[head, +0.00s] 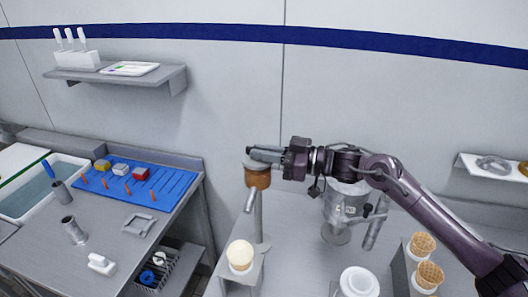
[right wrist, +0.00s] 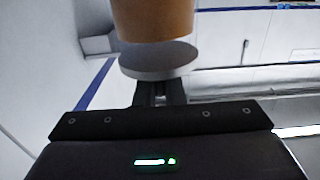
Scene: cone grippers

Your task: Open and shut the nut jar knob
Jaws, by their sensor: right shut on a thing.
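The nut jar (head: 257,179) is a brown cylinder on top of a grey post dispenser, near the middle of the head view. Its grey round lid or knob (head: 250,161) is at the top, partly hidden by the gripper. My right gripper (head: 264,154) reaches in from the right, lies roughly level at the jar's top, and is shut on the knob. In the right wrist view the brown jar (right wrist: 153,16) is at the top edge and the grey disc (right wrist: 158,62) lies right by the fingers (right wrist: 159,92). The fingertips' contact is hidden behind the disc. My left gripper is out of view.
A ball-topped cone (head: 240,254) stands in a holder below the jar. A metal canister (head: 346,200) is behind my right arm, waffle cones (head: 423,244) and a white tub (head: 358,282) in front. A side counter with a blue mat (head: 150,182) is at left.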

